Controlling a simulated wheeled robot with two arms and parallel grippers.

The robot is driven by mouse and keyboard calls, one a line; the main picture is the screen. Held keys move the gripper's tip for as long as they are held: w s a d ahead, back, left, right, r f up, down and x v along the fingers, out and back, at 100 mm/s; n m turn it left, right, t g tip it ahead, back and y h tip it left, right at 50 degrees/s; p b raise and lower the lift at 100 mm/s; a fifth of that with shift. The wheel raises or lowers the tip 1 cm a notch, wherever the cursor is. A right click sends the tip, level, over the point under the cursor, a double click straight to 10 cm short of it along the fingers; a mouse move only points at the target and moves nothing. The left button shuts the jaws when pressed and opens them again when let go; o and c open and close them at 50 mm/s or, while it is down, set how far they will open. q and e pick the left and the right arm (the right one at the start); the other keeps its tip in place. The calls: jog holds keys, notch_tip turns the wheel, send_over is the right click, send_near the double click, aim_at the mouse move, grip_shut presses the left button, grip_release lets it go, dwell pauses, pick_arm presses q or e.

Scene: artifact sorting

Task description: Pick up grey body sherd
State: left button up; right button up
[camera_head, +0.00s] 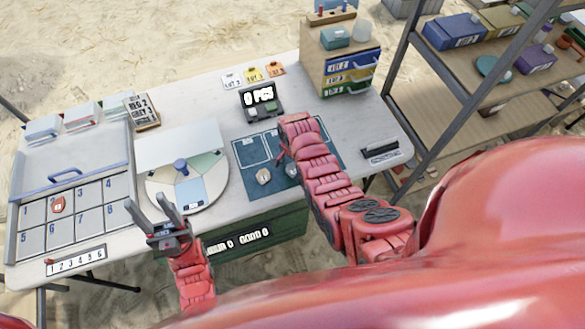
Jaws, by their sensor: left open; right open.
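Two small sherds lie on the dark blue mat (247,152) in the middle of the table. A pale, beige-grey one (264,177) lies near the mat's front, and a bluish-grey one (291,170) lies just right of it, partly hidden by my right arm. I cannot tell for sure which is the grey body sherd. My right gripper (283,154) is over the mat, just above and behind the sherds, its fingers small and partly hidden; no sherd shows in it.
A numbered tray (33,233) at left holds a reddish sherd (57,205) in compartment 2. A drawer cabinet (312,60) stands at the back, and a metal shelf (449,72) at right.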

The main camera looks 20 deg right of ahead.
jog(key=c, duration=1.4)
jog(key=shift+r, duration=0.1)
